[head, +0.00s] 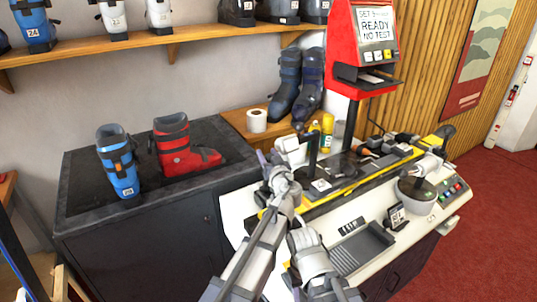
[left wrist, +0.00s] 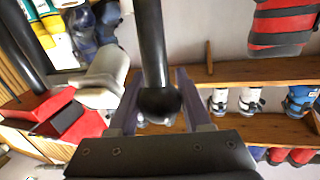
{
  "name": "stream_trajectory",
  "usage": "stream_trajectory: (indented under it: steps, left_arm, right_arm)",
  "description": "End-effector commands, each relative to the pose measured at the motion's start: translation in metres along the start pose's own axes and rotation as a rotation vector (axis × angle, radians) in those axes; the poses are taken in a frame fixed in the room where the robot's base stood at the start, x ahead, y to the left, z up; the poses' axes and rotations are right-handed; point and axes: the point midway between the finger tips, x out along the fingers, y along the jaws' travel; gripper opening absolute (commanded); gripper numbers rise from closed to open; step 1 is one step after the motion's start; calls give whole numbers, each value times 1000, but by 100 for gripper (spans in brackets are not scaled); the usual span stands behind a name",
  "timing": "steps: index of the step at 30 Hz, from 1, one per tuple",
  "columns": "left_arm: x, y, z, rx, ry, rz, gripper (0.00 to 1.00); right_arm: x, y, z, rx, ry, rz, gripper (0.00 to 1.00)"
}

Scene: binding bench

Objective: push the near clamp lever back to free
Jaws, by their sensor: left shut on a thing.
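My left gripper (head: 268,162) is at the left end of the white bench in the head view. In the left wrist view, the near clamp lever (left wrist: 152,45) is a black rod ending in a round black knob (left wrist: 158,104). The knob sits between the two fingers of my left gripper (left wrist: 160,100), which is shut on it. In the head view the gripper and arm hide the knob, and I cannot make out the lever's angle there. One of my arm links shows at the bottom centre, but the right gripper's fingers do not show.
The white bench (head: 250,205) carries a yellow-edged rail, tools and a grey pot (head: 416,190). A blue boot (head: 118,165) and a red boot (head: 178,150) stand on the dark cabinet (head: 85,205) at left.

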Motion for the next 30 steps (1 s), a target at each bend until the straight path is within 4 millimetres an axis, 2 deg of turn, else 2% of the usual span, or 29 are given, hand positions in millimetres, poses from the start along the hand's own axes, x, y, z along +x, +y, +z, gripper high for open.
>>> stream_trajectory:
  steps: [1, 7, 15, 22, 30]
  left_arm:
    - [5, -2, -6, -8, -22, -1, 0]
    - [28, -8, -10, -43, -153, 10, 0]
    - [68, -17, -1, -105, -395, 35, 0]
    - [100, -23, 17, -161, -605, 58, 0]
    - [127, -27, 46, -219, -836, 84, 0]
  right_arm:
    - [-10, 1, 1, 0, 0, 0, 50]
    - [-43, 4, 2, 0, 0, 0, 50]
    - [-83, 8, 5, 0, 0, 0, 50]
    - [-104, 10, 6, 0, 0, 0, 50]
    - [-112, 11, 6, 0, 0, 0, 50]
